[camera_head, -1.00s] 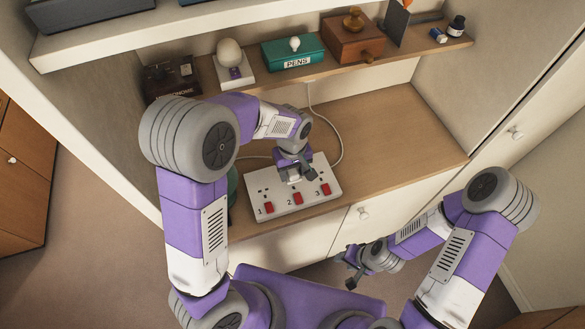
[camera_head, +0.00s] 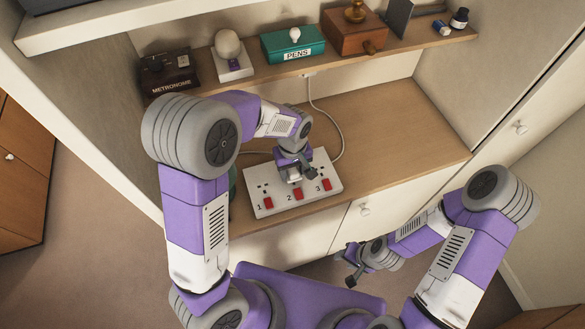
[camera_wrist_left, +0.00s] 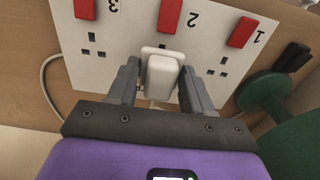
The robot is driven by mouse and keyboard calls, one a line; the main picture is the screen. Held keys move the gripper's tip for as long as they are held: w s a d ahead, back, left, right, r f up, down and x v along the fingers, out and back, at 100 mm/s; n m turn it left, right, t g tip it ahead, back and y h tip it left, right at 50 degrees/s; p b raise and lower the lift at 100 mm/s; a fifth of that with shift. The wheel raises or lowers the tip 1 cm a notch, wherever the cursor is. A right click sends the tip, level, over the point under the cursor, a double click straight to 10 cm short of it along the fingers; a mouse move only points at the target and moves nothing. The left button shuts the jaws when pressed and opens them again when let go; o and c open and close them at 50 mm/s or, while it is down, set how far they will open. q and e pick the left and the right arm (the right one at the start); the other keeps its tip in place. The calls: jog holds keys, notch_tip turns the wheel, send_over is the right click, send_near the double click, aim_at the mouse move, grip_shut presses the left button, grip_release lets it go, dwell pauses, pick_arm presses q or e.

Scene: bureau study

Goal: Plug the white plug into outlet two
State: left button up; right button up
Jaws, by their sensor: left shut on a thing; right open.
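The white power strip (camera_head: 278,203) lies on the wooden desk, with red switches and the numbers 1, 2 and 3. It also fills the upper part of the left wrist view (camera_wrist_left: 135,30). My left gripper (camera_head: 295,178) is over the middle of the strip. In the left wrist view, my left gripper (camera_wrist_left: 160,85) is shut on the white plug (camera_wrist_left: 160,68), below the number 2 and its red switch. The plug hides outlet two; I cannot tell whether its pins are in. Outlets one and three show bare slots. My right gripper (camera_head: 350,275) is open and empty, in front of the desk.
A shelf above the desk holds a metronome box (camera_head: 168,72), a green pens box (camera_head: 292,44) and a wooden box (camera_head: 352,34). A green object (camera_wrist_left: 265,100) stands beside the strip. The desk's right side (camera_head: 400,135) is clear.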

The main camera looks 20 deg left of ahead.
pick_arm(q)
jog(key=shift+f+b, duration=1)
jog(key=shift+f, duration=0.45)
dwell(0.6)
jog(key=o, duration=1.1)
jog(key=shift+o, duration=0.2)
jog(key=shift+r, duration=0.1)
notch_tip(320, 180, up, 7)
jog(key=p, duration=0.6)
